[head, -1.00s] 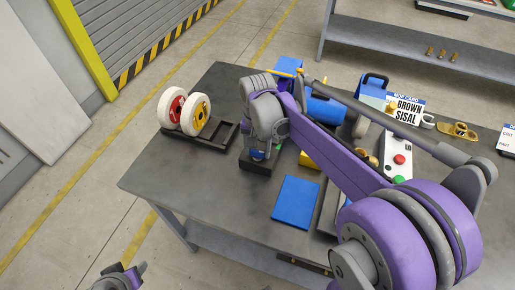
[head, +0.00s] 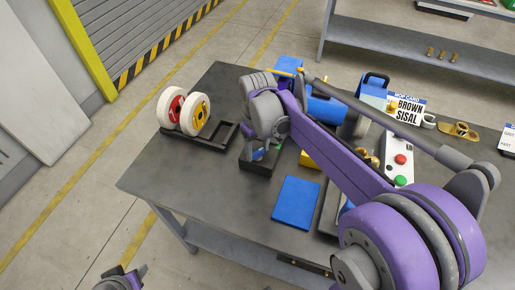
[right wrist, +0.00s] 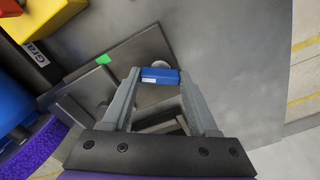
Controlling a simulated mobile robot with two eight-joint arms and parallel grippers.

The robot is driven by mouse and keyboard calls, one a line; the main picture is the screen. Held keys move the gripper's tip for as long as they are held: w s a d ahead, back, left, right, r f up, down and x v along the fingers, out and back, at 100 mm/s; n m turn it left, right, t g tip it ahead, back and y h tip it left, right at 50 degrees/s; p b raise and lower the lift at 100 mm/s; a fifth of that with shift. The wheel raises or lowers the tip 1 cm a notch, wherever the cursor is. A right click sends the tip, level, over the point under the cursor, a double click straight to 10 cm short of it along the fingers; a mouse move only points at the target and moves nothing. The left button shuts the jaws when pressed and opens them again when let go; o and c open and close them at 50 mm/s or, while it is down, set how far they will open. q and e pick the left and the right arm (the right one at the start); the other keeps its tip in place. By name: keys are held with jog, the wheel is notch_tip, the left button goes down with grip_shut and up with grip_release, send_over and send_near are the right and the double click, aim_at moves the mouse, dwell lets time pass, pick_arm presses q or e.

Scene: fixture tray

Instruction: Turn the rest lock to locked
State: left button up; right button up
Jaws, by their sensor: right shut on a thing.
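My right gripper (head: 262,148) reaches down over a small black block on the table (head: 257,166). In the right wrist view the gripper (right wrist: 160,76) is shut on a small blue lever (right wrist: 158,73), which I take to be the rest lock. The lever lies crosswise between the two grey fingertips, with a pale round part just behind it. A green mark (right wrist: 102,59) shows on the grey surface to the left. Which setting the lever is at, I cannot tell. Only part of my left gripper (head: 124,281) shows at the bottom left, away from the table; its jaws are unclear.
A black frame with two white wheels (head: 184,110) stands left of the gripper. A blue flat plate (head: 296,203) lies in front. Behind my right arm are a blue cylinder (head: 325,109), a "Brown Sisal" card (head: 405,107) and a button box (head: 400,165). The table's front left is clear.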

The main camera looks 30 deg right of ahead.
aim_at(258, 151)
jog(key=n, duration=0.6)
jog(key=shift+n, duration=0.3)
dwell(0.4)
jog(key=o, duration=1.4)
notch_tip(258, 151, up, 11)
jog(key=shift+f, duration=0.1)
jog(key=shift+s, duration=0.1)
